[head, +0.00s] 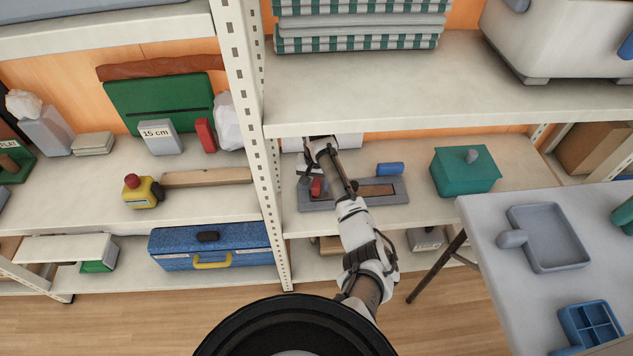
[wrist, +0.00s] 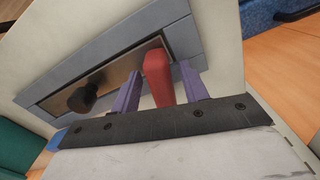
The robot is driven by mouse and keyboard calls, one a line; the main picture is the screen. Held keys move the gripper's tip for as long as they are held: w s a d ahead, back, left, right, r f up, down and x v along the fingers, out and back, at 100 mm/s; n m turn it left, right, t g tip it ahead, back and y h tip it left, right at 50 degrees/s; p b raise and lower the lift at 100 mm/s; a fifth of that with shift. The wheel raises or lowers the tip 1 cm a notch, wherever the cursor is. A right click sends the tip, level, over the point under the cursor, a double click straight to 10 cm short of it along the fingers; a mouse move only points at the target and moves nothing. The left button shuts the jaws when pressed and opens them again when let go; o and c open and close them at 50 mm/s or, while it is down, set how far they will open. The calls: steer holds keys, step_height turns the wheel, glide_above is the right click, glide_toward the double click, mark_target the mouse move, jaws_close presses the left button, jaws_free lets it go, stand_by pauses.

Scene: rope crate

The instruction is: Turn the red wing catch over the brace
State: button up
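The red wing catch (wrist: 157,75) stands up between my two purple fingers in the wrist view, and its red also shows in the head view (head: 316,187). My gripper (wrist: 160,68) is open around it, with a narrow gap on each side. The catch sits at one end of a grey frame (wrist: 58,78) with a brownish recessed strip (wrist: 112,76). The frame lies on the middle shelf (head: 397,206). A dark round knob (wrist: 82,98) stands on the strip. I cannot tell which part is the brace. My arm hides part of the frame in the head view.
A blue cylinder (head: 390,169) lies just behind the frame, and a teal box (head: 464,172) stands to its right. A shelf board (head: 450,95) is above. A white perforated post (head: 256,130) stands to the left. A grey table (head: 480,225) is at right.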

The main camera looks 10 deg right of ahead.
jaws_close()
steer(key=shift+r, duration=0.1)
steer(key=shift+d+r+n+p, duration=0.1)
steer(key=shift+d+n+p, duration=0.05)
steer(key=shift+n+p, duration=0.3)
steer(key=shift+s+d+n+p, duration=0.1)
steer(key=shift+d+n+p, duration=0.4)
steer(key=shift+n, duration=0.65)
steer(key=shift+o, duration=0.4)
jaws_free()
